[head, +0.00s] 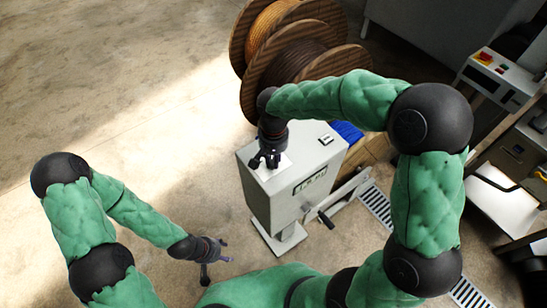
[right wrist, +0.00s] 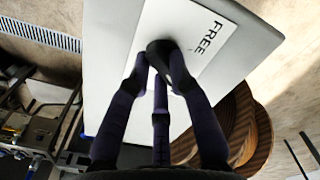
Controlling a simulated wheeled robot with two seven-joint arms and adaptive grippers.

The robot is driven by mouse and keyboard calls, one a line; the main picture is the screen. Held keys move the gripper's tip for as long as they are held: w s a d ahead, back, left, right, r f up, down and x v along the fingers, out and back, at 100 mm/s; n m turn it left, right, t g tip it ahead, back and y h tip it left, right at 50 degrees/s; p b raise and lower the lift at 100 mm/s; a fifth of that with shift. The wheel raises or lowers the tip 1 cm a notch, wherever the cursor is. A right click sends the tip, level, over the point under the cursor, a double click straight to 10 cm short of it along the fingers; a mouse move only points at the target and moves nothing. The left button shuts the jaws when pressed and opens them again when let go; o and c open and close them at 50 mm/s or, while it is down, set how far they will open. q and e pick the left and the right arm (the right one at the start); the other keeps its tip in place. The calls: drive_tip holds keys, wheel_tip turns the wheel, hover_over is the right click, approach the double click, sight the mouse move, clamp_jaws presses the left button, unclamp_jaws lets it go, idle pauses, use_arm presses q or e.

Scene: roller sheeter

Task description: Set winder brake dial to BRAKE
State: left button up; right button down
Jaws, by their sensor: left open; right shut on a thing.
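The winder brake dial is a dark knob (right wrist: 163,50) on a white plate (right wrist: 190,28) on top of the pale grey winder box (head: 285,205). The word FREE is printed on the plate beside the knob in the right wrist view; no BRAKE mark is visible. My right gripper (head: 265,160) points down at the box top, and its fingers (right wrist: 160,82) are closed around the knob. The gripper hides the knob in the head view. My left gripper (head: 215,261) is open and empty, low over the floor to the left of the box.
Large wooden cable reels (head: 300,58) stand behind the box. A crank handle (head: 326,219) sticks out at the box's front right. A floor grate (head: 378,208) and a bench with buttons (head: 492,66) lie to the right. The floor at left is clear.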

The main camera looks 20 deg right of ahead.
sight(273, 160)
idle(0.4)
drive_tip(key=c, duration=1.1)
unclamp_jaws()
wheel_tip(273, 160, up, 12)
drive_tip(key=shift+r, duration=0.1)
